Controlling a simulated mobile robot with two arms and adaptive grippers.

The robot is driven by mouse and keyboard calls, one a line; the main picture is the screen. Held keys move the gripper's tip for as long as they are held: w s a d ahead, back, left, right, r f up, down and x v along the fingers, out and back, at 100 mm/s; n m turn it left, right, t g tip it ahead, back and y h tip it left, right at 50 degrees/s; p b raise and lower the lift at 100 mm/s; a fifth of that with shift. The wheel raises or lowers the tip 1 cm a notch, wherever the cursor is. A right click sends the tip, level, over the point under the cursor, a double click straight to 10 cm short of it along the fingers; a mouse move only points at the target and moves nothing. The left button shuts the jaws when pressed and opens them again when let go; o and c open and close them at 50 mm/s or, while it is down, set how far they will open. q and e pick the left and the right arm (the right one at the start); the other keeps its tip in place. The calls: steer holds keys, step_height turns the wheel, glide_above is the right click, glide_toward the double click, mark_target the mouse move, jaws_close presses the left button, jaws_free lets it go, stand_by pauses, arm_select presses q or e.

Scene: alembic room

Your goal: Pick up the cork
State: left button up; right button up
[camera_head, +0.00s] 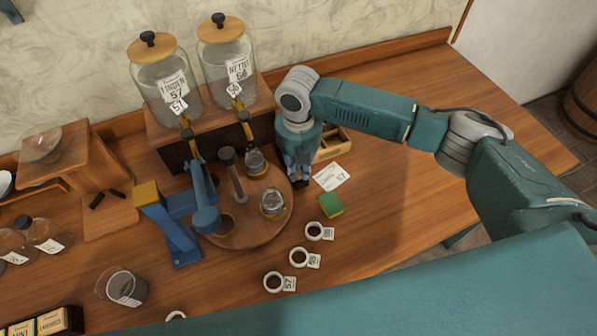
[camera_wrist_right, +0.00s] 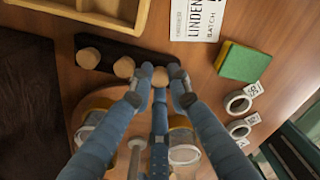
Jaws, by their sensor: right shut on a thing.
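Several light brown corks stand in a row on a dark strip (camera_wrist_right: 104,47) in the right wrist view. The leftmost cork (camera_wrist_right: 88,58) and another cork (camera_wrist_right: 123,67) are clear of my fingers. My right gripper (camera_wrist_right: 160,82) is shut on the cork at the right end of the row (camera_wrist_right: 160,75), one finger on each side of it. Whether this cork still touches the strip I cannot tell. In the head view my right gripper (camera_head: 298,178) points down beside the round wooden stand, and it hides the corks there. My left gripper is not in view.
The round stand (camera_head: 262,232) holds glass vessels close by. A wooden tray (camera_head: 335,143), a paper label (camera_head: 332,177) and a green and yellow sponge (camera_head: 331,205) lie to the right. A blue device (camera_head: 165,222) and two large jars stand left and behind. The table's right side is clear.

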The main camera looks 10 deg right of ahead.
mark_target(298, 173)
steer(key=shift+r, duration=0.15)
step_height(298, 173, up, 19)
steer(key=b, duration=0.3)
steer(key=s+a+f+n+p, duration=0.2)
steer(key=s+a+n+p, duration=0.4)
steer(key=s+a+p, duration=0.2)
steer(key=shift+f+b, duration=2.45)
steer(key=shift+b, duration=0.4)
steer(key=shift+p, duration=0.45)
steer(key=shift+f+p, duration=0.35)
steer(key=shift+f, duration=0.45)
steer(key=shift+f+p, duration=0.2)
steer(key=shift+p, duration=0.1)
